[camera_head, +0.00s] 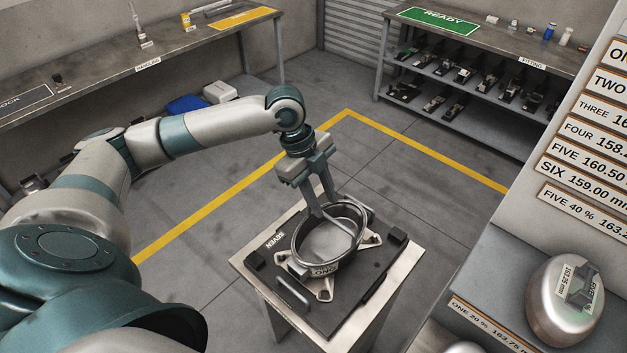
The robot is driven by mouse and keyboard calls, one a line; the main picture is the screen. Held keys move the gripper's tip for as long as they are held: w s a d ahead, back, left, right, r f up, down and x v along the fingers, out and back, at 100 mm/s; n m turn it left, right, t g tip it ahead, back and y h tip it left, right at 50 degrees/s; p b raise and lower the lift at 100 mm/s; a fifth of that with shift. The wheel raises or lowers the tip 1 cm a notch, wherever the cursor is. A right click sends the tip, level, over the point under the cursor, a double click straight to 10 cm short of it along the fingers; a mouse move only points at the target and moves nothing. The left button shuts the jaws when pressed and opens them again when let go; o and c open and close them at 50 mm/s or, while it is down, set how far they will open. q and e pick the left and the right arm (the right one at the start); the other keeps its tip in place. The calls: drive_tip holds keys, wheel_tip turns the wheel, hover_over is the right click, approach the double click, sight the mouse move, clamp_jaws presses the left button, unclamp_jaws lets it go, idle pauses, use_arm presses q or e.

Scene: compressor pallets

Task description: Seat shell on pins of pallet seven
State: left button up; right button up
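The shell (327,243) is a round, open metal ring with a bright rim and a partly legible label on its near side. It sits over the middle of pallet seven (281,262), a dark plate marked SEVEN with pale metal feet around the shell. My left gripper (325,207) points down at the shell's far rim. Its two fingers stand apart, one on each side of the rim; contact is unclear. The pins are hidden under the shell, so I cannot tell whether it is fully seated. My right gripper is out of view.
The pallet lies on a small metal-topped stand (396,294). At right, a rounded metal shell (562,303) with a tag stands on a grey bench below a board of size labels. The READY bench (480,38) stands behind. The floor between is clear.

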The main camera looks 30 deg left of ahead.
use_arm(q)
drive_tip(key=b+v, duration=0.1)
drive_tip(key=v, duration=0.6)
idle(1.0)
